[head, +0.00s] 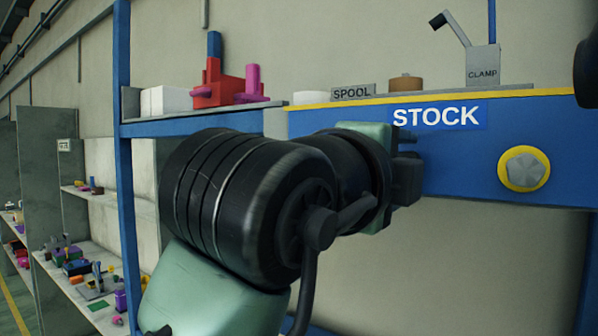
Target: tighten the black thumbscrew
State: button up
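I see no thumbscrew that I can pick out as black. A grey faceted knob (524,168) in a yellow ring sits on the front of the blue STOCK panel (460,170), at the right. My arm fills the middle of the head view. The dark end of it, which seems to be my gripper (405,172), is in front of the panel, left of the knob and apart from it in the picture. Its fingers are not clear, so I cannot tell open from shut. My arm hides part of the panel's left side.
A red block (216,88) and a white box (166,101) stand further left. A dark rounded thing (588,68) cuts the right edge.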

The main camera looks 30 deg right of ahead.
jog(key=b+v, duration=0.1)
jog(key=v, duration=0.5)
dwell(0.3)
jog(key=b+v, duration=0.3)
jog(key=v, duration=1)
jog(key=w+a+r+n+t+y, duration=0.15)
jog(key=w+a+n+t, duration=0.25)
jog(key=w+n+t, duration=0.75)
jog(key=s+a+f+n+t+y, duration=0.1)
jog(key=s+a+n+t+y, duration=0.1)
jog(key=a+n+t+y, duration=0.2)
jog(key=s+a+f+n+t+y, duration=0.1)
jog(key=s+a+n+t+y, duration=0.2)
jog(key=n+y, duration=0.8)
jog(key=a+n+t, duration=0.2)
jog(key=n, duration=0.4)
jog(key=shift+s+p, duration=0.25)
jog(key=shift+p, duration=0.1)
